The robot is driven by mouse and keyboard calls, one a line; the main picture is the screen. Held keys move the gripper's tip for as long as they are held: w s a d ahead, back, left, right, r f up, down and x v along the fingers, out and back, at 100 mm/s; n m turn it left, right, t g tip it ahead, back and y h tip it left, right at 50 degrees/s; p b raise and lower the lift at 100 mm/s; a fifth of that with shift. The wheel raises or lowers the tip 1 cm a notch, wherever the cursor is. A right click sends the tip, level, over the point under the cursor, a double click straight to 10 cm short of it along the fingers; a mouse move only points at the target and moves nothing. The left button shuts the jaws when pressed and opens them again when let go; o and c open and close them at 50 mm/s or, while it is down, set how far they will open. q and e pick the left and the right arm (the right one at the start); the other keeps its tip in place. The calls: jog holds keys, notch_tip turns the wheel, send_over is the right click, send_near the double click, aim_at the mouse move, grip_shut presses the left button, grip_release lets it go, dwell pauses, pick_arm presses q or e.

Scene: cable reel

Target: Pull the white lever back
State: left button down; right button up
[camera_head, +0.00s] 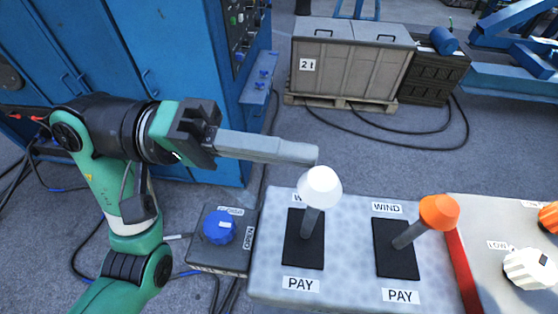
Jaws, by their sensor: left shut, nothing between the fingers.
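The white lever (320,188) stands on a grey speckled panel (345,240), rising from a black slot plate (297,255). "PAY" is printed at the near end of its plate, and the label at the far end is mostly hidden by the white knob. The lever leans slightly to the right in the picture. My left gripper (312,154) comes in from the left, its fingers shut and empty. The fingertips are just behind the white knob in the picture; I cannot tell whether they touch it. My right gripper is not in view.
An orange lever (438,212) stands to the right, on a plate marked "WIND" and "PAY". A blue knob (219,227) sits on a box to the left. A white dial (530,268) is at far right. A blue cabinet (120,60) stands behind my arm.

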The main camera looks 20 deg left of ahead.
pick_arm(q)
jog(key=s+m+b, duration=0.1)
jog(key=s+d+m+b, duration=0.1)
jog(key=s+b, duration=0.1)
jog(key=shift+s+f+m+b, duration=0.2)
jog(key=shift+s+m+b, duration=0.1)
jog(key=shift+s+d+r+m+b, duration=0.1)
jog(key=shift+s+m+b, duration=0.45)
jog(key=shift+s, duration=0.1)
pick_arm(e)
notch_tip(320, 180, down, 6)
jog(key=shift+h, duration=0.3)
pick_arm(q)
jog(key=p, duration=0.3)
send_near(300, 191)
jog(key=a+r, duration=0.1)
jog(key=w+a+r, duration=0.1)
jog(key=shift+w+a+r, duration=0.1)
jog(key=shift+a+r, duration=0.2)
jog(key=shift+r, duration=0.1)
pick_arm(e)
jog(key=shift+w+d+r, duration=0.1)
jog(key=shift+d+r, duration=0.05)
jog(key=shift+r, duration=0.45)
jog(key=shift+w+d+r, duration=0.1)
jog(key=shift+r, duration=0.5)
